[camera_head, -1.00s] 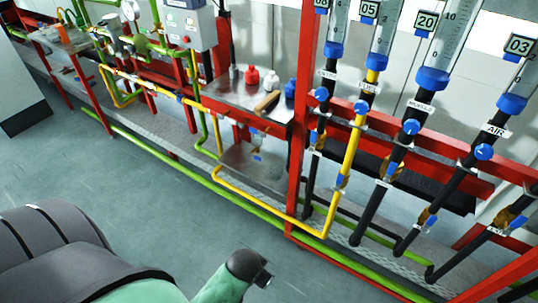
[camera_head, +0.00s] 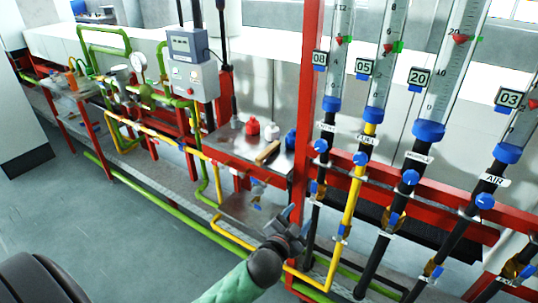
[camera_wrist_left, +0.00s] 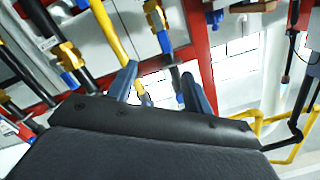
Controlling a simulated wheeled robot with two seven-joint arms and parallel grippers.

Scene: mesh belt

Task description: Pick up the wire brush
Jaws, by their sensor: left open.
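A brown, wooden-looking bar (camera_head: 267,153), which looks like the wire brush, lies on the upper metal shelf (camera_head: 225,140) in the head view; its bristles cannot be made out. My left gripper (camera_head: 292,222) is lower and nearer, in front of the red post, well apart from the bar. In the left wrist view its two fingers (camera_wrist_left: 160,88) stand apart with nothing held between them. My right gripper is not in view.
A red bottle (camera_head: 252,128), a white one (camera_head: 271,133) and a blue one (camera_head: 290,139) stand by the bar. A red post (camera_head: 301,120) and a yellow pipe (camera_head: 354,190) are close to my left gripper. Open floor (camera_head: 130,230) lies at the left.

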